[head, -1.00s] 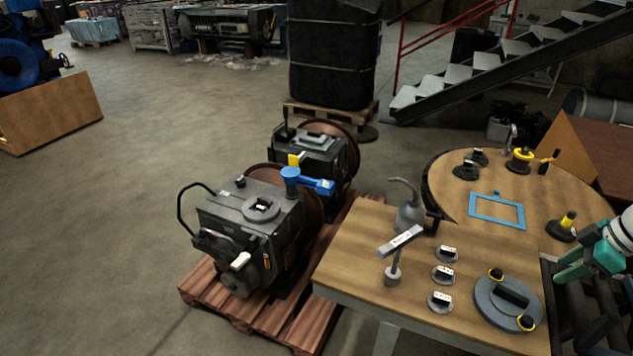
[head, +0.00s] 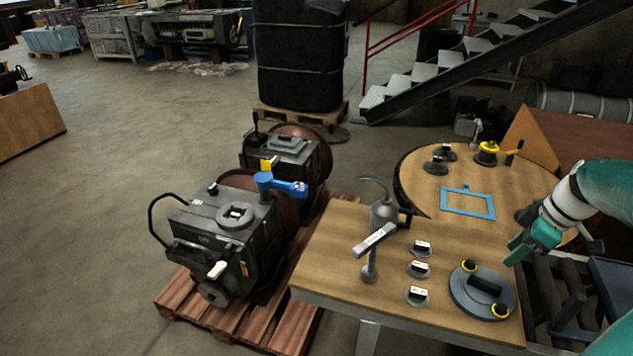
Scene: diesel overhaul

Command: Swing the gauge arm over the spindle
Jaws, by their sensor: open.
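A blue arm (head: 285,186), which looks like the gauge arm, sits on a blue pivot at the back of the near grey engine block (head: 215,237). It points right, away from the round grey fitting (head: 236,215) on the block's top. That fitting may be the spindle; I cannot tell for sure. My gripper (head: 517,250) is teal and open, with nothing seen between its fingers. It hangs by the right side of the wooden table, far to the right of the blue arm and apart from it.
The wooden table (head: 340,265) holds a stand with a tilted bar (head: 374,240), an oil can (head: 383,213), several small labelled pieces and a grey disc (head: 481,291). A round table (head: 420,195) carries a blue frame (head: 468,203). Open floor lies left of the pallet (head: 185,307).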

